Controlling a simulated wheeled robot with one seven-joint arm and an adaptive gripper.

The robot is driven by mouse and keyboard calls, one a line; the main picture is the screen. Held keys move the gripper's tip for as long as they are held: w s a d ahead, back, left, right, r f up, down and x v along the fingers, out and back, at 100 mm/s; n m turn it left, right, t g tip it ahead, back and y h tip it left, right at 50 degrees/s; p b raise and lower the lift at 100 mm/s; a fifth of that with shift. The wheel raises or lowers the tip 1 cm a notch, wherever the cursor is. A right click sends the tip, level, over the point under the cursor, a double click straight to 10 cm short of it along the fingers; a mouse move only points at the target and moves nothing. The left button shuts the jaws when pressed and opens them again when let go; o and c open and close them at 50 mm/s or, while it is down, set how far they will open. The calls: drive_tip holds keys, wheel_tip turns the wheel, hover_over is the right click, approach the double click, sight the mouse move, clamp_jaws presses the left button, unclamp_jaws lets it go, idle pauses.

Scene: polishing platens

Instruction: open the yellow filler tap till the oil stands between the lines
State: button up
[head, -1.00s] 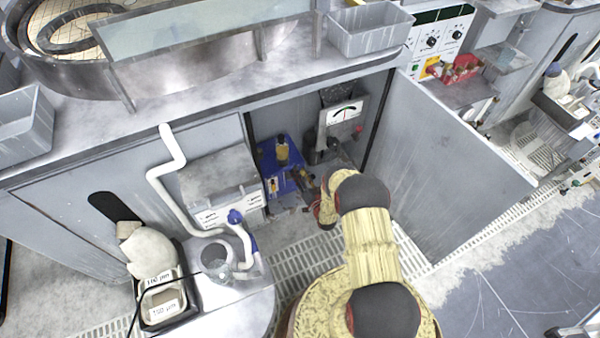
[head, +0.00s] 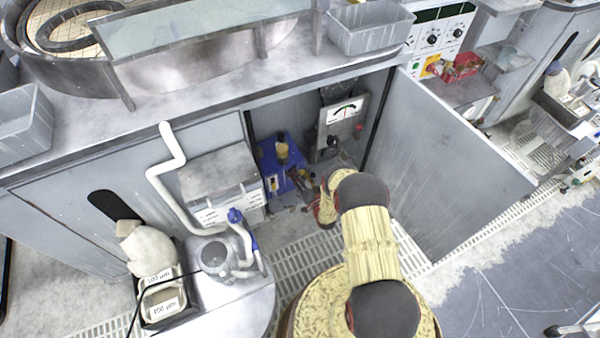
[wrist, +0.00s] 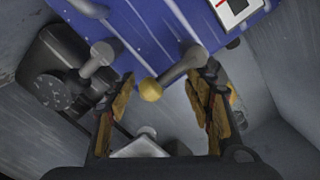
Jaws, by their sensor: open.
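The blue oil unit (head: 275,160) sits low inside the open cabinet in the head view, and its blue face (wrist: 165,25) fills the top of the wrist view. A grey lever with a yellow ball end, the yellow filler tap (wrist: 151,90), sticks out from it. My gripper (wrist: 168,82) is open, with one finger on each side of the lever and the ball between them. I cannot tell whether either finger touches it. A white plate with a dark window and a red line (wrist: 236,8) is cut off at the top right; the oil level cannot be read.
A second grey lever (wrist: 98,58) and a black housing (wrist: 55,75) stand close left of my gripper in the wrist view. The open cabinet door (head: 440,160) bounds the right side. A dial gauge (head: 345,112) hangs at the cabinet's back. A grey box (head: 220,180) stands left.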

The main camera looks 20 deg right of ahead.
idle(0.3)
drive_tip(key=shift+s+d, duration=0.1)
drive_tip(key=shift+s, duration=0.1)
drive_tip(key=s, duration=1.1)
drive_tip(key=shift+s, duration=0.35)
